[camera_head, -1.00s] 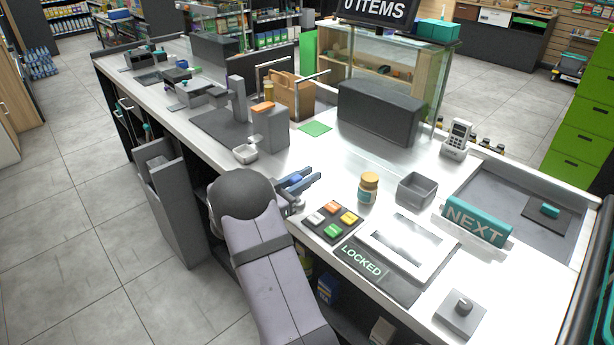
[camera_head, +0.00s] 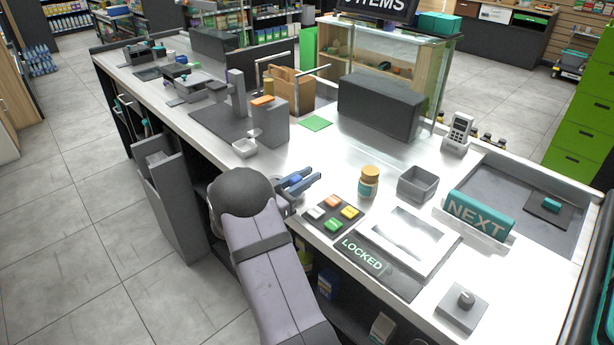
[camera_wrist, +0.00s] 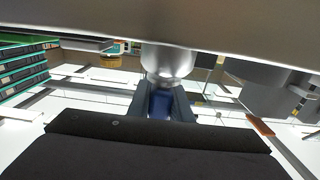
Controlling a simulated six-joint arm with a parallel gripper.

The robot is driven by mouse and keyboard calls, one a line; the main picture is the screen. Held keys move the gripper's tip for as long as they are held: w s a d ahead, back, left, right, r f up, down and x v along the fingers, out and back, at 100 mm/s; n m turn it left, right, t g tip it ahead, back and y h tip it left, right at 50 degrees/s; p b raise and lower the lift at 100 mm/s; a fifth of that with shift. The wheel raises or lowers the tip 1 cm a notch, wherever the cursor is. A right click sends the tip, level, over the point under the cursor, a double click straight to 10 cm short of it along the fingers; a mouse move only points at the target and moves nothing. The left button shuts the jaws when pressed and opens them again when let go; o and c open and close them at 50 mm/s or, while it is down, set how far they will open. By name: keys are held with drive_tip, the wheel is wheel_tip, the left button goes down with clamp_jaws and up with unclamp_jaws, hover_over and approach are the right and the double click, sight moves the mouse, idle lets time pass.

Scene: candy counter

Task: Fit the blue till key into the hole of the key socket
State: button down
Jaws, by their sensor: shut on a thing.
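My gripper (camera_head: 304,184) is above the near edge of the white counter, left of the coloured button pad. It is shut on the blue till key (camera_head: 294,179), of which only a small blue part shows between the fingers. In the wrist view the key (camera_wrist: 160,104) is a dark blue piece between the two fingers. A grey square block with a round raised piece on top (camera_head: 464,301), at the front right of the counter, looks like the key socket. It is well apart from my gripper. I cannot make out its hole.
Between the gripper and the block are the button pad (camera_head: 318,226), the framed screen (camera_head: 447,248) and the LOCKED panel (camera_head: 362,256). A jar (camera_head: 369,183), a grey bin (camera_head: 416,184) and the NEXT bar (camera_head: 478,217) stand behind. Bare counter lies around the block.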

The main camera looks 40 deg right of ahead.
drive_tip(key=shift+f, duration=0.3)
drive_tip(key=c, duration=1.5)
unclamp_jaws()
drive_tip(key=shift+c, duration=0.2)
drive_tip(key=shift+a+b, duration=0.95)
drive_tip(key=shift+a, duration=2.75)
